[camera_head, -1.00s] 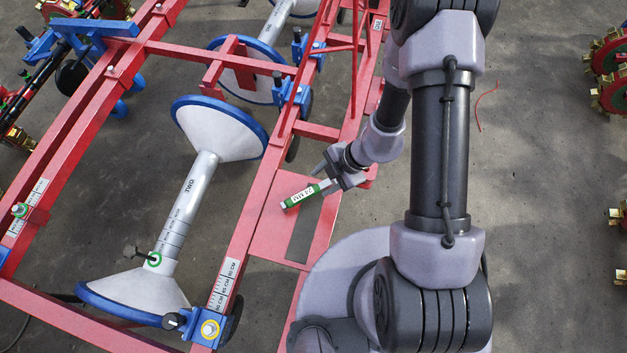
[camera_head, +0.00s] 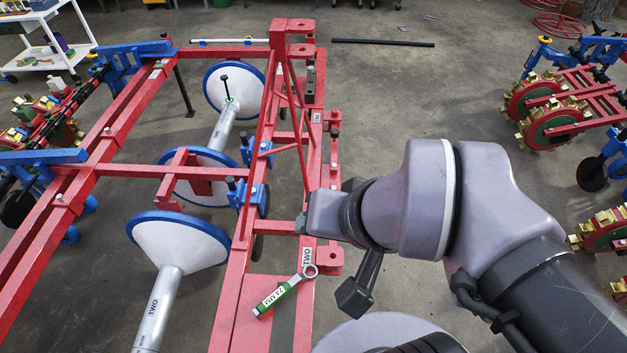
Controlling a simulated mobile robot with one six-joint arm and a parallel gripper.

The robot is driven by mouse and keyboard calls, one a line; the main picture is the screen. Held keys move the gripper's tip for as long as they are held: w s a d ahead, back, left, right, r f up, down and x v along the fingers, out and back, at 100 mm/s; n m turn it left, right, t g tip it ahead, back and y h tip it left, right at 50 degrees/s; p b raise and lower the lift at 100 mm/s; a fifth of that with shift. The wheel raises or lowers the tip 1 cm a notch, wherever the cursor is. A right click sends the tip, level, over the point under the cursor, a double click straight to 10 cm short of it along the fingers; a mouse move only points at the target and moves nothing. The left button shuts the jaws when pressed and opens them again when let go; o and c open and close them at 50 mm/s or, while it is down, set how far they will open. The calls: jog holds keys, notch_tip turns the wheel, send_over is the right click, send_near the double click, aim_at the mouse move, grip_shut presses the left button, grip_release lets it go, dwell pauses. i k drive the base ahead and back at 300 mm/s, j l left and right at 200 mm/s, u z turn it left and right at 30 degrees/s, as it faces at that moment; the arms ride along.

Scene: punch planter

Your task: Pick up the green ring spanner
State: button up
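The green ring spanner (camera_head: 285,292) lies on the red plate of the frame, with a green handle marked 24 MM and a bare metal ring end at upper right. Nothing grips the part of it that shows. My gripper (camera_head: 303,222) is at the end of the arm, above and beyond the spanner in the picture and apart from it. My wrist hides most of the gripper, so its fingers cannot be made out clearly.
The red frame (camera_head: 232,300) carries blue clamps and upright red braces (camera_head: 290,110) close beyond my gripper. White cones with blue rims (camera_head: 178,243) stand left of the plate. Wheeled red and green units (camera_head: 550,115) are at right. Bare floor lies between.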

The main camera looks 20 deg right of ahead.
aim_at(261, 308)
jog(key=j+u, duration=0.1)
jog(key=u, duration=0.25)
jog(key=i+l+u, duration=0.2)
jog(key=u, duration=0.25)
jog(key=i+l+u, duration=0.1)
jog(key=l+u, duration=1.7)
jog(key=k+l+u, duration=0.1)
jog(key=l+u, duration=0.2)
jog(key=u, duration=0.2)
jog(key=k+l+u, duration=0.2)
jog(key=l+u, duration=0.25)
jog(key=j, duration=0.1)
